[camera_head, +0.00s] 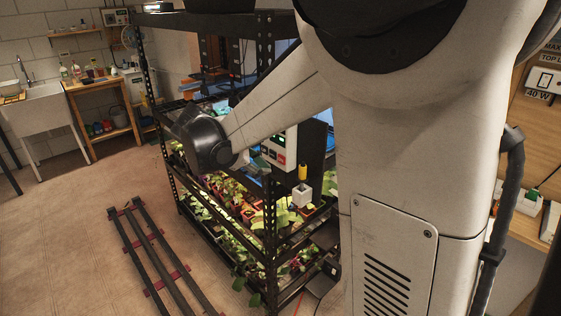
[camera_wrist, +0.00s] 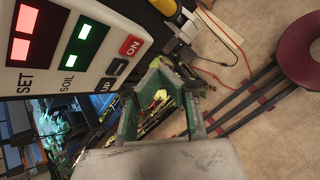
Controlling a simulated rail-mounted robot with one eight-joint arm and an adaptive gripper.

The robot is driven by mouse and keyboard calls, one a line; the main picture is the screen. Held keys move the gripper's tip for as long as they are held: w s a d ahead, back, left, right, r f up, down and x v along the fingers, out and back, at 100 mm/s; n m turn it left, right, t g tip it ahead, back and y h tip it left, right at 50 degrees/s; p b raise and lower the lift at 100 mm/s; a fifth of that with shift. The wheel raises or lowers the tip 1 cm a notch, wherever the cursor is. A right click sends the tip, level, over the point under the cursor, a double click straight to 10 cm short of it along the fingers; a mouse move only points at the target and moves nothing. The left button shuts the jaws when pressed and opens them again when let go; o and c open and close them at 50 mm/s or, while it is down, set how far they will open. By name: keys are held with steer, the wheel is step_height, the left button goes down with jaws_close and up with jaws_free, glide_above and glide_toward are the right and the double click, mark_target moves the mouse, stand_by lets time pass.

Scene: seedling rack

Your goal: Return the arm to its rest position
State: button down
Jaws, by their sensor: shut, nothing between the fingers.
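My gripper (camera_wrist: 160,66) shows in the wrist view with its green fingers drawn together and nothing between them. It is beside a white control box (camera_wrist: 64,42) with a red SET display, a green SOIL display and a red ON button. In the head view, my white arm crosses in front of the seedling rack (camera_head: 272,225), and a dark arm joint hangs at the rack's left side. The gripper itself cannot be made out in the head view. The control box (camera_head: 284,148) shows there partly behind my arm.
Leafy seedlings (camera_head: 228,187) fill the rack's shelves. A yellow object (camera_head: 302,169) and a white block (camera_head: 301,194) are near its right end. Dark floor rails (camera_head: 152,250) run along the left. A sink (camera_head: 45,118) and a wooden bench (camera_head: 100,90) stand farther back. Open floor lies between.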

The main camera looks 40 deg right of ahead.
steer(key=shift+s+a, duration=0.15)
steer(key=shift+a, duration=1.4)
steer(key=shift+s, duration=0.1)
steer(key=s+a+f+m+t+y+b, duration=0.2)
steer(key=s+a+m+t+y, duration=0.1)
steer(key=s, duration=0.7)
steer(key=s+a+f+m+t+y+b, duration=0.2)
steer(key=s+a+m+t+y+b, duration=0.1)
steer(key=s+a+m, duration=0.4)
steer(key=s+a+t+y, duration=0.1)
steer(key=s+a+y, duration=0.1)
steer(key=a, duration=0.1)
steer(key=shift+s+f+m+y, duration=0.35)
steer(key=shift+s+m+y, duration=0.05)
steer(key=shift+a, duration=0.1)
